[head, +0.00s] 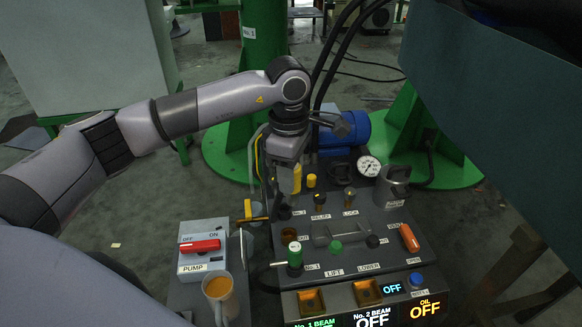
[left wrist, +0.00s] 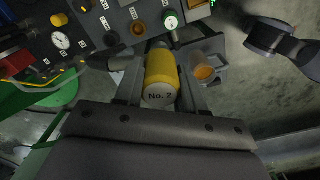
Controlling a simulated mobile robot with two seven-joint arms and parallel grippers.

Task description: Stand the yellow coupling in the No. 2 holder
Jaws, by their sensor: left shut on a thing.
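My left gripper (head: 292,186) is shut on the yellow coupling (head: 297,178), above the back left of the control panel. In the left wrist view the coupling (left wrist: 162,70) lies between the fingers, its white end marked "No. 2" facing the camera. The No. 2 holder (head: 284,212) is a dark round fitting beside the No. 2 label, below the gripper in the head view. The coupling looks clear of it, but the exact gap is hard to judge. My right gripper is not in view.
The green No. 1 coupling (head: 294,256) stands at the panel's front left. A grey handle bar (head: 338,232), a pressure gauge (head: 368,166) and a grey canister (head: 393,186) are nearby. A pump switch box (head: 203,247) and a mug of orange liquid (head: 218,292) stand to the left.

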